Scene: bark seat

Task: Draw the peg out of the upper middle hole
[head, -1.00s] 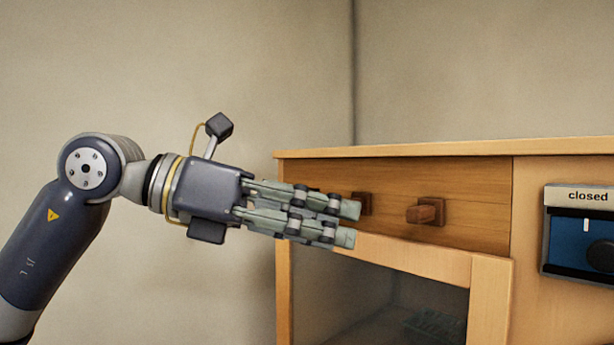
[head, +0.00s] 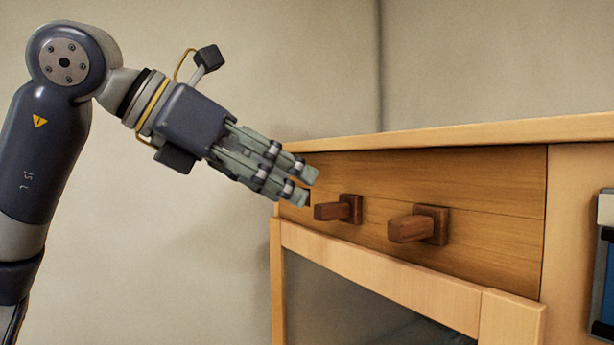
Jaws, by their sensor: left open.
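Two square brown wooden pegs with square collars stick out of the upper wooden panel (head: 490,200) of a cabinet. One peg (head: 333,211) is nearer the middle of the picture, and the other peg (head: 410,229) is to its right. My left gripper (head: 307,187) is open and empty. Its fingertips are in front of the panel's left end, up and left of the nearer peg and apart from it in the picture. A small dark patch shows beside the fingertips; I cannot tell whether it is a hole. My right gripper is not in view.
The cabinet's light wooden top (head: 450,133) overhangs just above the panel. A framed dark glass door (head: 350,300) is below the pegs. A blue and grey device (head: 605,270) is cut off at the right edge. The space left of the cabinet is free.

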